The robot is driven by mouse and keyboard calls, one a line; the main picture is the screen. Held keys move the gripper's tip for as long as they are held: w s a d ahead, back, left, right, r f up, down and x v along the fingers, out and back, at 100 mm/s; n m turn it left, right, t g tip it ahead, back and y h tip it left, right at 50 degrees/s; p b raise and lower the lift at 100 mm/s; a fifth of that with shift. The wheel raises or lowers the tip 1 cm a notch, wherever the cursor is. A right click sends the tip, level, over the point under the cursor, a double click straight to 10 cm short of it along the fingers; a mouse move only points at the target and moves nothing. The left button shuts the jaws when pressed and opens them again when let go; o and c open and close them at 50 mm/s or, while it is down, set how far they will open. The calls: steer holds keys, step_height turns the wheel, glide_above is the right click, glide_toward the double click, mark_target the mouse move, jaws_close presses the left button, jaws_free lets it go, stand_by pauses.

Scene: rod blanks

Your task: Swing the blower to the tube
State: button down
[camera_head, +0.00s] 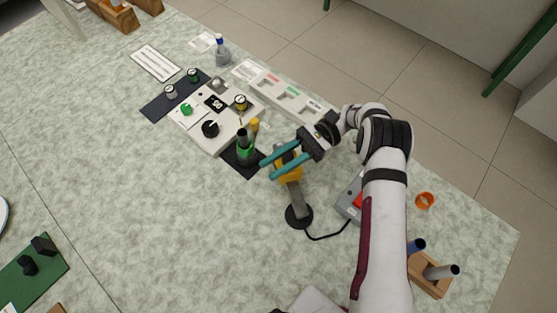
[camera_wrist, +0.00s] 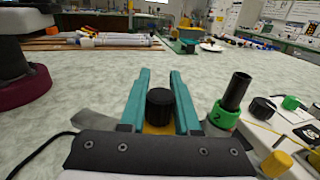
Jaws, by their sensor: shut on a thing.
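The blower (camera_head: 291,174) has a yellow body on a grey arm that runs to a round black base on the bench. My gripper (camera_head: 267,170) has teal fingers and is shut on the blower's yellow part. In the wrist view the blower's black round end (camera_wrist: 160,106) shows between the two fingers. The dark tube (camera_head: 243,136) stands upright in a green collar on a black pad, left of my fingertips and apart from them. The tube also shows in the wrist view (camera_wrist: 237,92), right of the fingers, its collar marked 2. The fingers hide part of the blower.
A control panel (camera_head: 226,137) with knobs and a small display stands behind the tube. A grey box with a red switch (camera_head: 357,200) is cabled to the blower's base. A wooden rack (camera_head: 430,284) holds rods at lower right. The bench left of the blower is clear.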

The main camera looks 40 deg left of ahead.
steer(key=c, duration=0.6)
jaws_free()
